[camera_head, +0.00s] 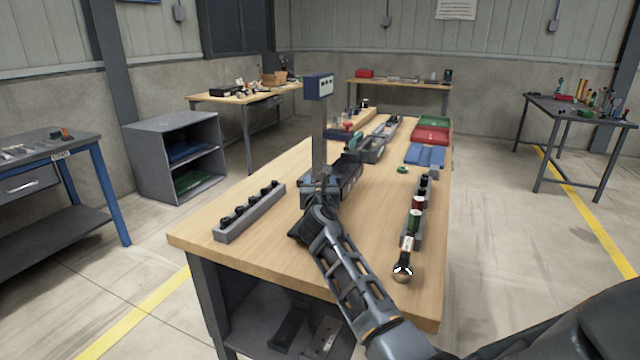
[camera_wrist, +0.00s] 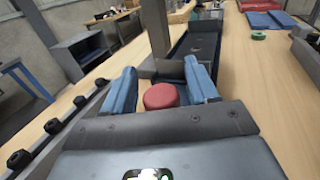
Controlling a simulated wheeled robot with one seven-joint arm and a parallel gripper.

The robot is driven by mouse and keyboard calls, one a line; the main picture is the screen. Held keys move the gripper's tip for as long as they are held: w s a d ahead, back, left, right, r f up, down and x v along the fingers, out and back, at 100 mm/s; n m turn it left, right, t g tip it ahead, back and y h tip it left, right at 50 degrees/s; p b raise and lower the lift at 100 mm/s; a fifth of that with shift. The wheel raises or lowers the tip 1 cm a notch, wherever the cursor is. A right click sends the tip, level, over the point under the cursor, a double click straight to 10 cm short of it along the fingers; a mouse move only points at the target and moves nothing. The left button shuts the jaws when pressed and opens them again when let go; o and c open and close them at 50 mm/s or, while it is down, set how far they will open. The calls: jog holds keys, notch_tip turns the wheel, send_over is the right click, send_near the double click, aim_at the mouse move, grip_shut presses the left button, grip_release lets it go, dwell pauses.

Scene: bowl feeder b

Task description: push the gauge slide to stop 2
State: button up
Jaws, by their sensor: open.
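A dark bench fixture with a long channel (camera_wrist: 203,38) lies ahead of my gripper, and it also shows in the head view (camera_head: 347,180). A round red knob (camera_wrist: 161,96) sits between my gripper's two blue fingers, with gaps at its sides. I take it to be the gauge slide's knob, but its base is hidden. My gripper (camera_wrist: 160,88) is open and low over the fixture's near end; in the head view it is at the end of my arm (camera_head: 320,188). No stop number is legible.
A grey post (camera_head: 319,140) with a display box (camera_head: 319,87) rises beside the fixture. A rack of black knobs (camera_head: 250,210) stands left. A rack of coloured cylinders (camera_head: 416,215) and a ball-ended piece (camera_head: 403,271) are right. Bare wood lies between.

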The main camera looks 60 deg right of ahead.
jog(key=shift+c, duration=0.3)
grip_shut()
dwell(0.3)
jog(key=shift+d, duration=0.1)
